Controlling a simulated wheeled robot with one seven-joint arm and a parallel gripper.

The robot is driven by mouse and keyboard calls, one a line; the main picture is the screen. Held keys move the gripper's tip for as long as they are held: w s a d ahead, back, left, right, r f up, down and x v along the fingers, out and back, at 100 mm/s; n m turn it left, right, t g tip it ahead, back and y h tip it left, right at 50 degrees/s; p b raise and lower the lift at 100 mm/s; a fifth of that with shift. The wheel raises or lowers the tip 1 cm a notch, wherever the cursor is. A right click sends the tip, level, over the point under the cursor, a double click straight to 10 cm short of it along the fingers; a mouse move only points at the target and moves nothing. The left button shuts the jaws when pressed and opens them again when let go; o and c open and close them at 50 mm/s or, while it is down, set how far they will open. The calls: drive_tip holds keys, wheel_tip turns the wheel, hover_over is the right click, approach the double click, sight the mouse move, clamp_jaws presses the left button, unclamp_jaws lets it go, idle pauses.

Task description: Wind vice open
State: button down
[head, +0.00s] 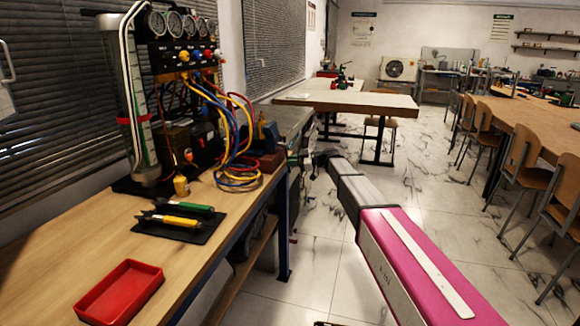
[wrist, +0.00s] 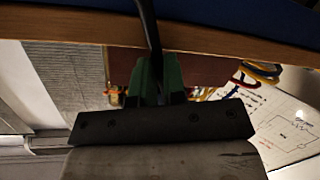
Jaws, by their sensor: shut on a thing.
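The blue vice (head: 265,134) stands near the right edge of the wooden workbench, on a reddish-brown block (head: 270,161). My gripper (head: 298,158) is at the vice's right side, just off the bench edge. In the wrist view my gripper (wrist: 158,95) is shut on a thin dark bar, the vice handle (wrist: 149,30), which runs up from between the fingers. The reddish-brown block shows behind the fingers (wrist: 205,70). The handle's far end is out of frame, and the vice's jaw gap cannot be made out in either view.
Yellow, blue and red hoses (head: 238,150) hang from the gauge rig (head: 185,55) close to the vice. A black mat with tools (head: 180,225) and a red tray (head: 120,291) lie nearer. My arm extends over clear floor right of the bench.

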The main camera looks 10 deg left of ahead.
sight(284, 156)
drive_tip(key=shift+w+a+r+n+t, duration=0.1)
drive_tip(key=shift+w+r+n+t, duration=0.15)
drive_tip(key=shift+w+r+n, duration=0.4)
drive_tip(key=shift+w+a+r+n+t, duration=0.1)
drive_tip(key=shift+w+r+n+t, duration=0.2)
drive_tip(key=shift+w+n, duration=0.5)
drive_tip(key=c, duration=1.2)
unclamp_jaws()
drive_tip(key=shift+a, duration=0.1)
drive_tip(key=shift+c, duration=0.2)
drive_tip(key=shift+o, duration=0.3)
drive_tip(key=shift+s, duration=0.1)
drive_tip(key=shift+d, duration=0.6)
drive_tip(key=d+r, duration=0.2)
drive_tip(key=d, duration=0.7)
drive_tip(key=shift+d, duration=0.3)
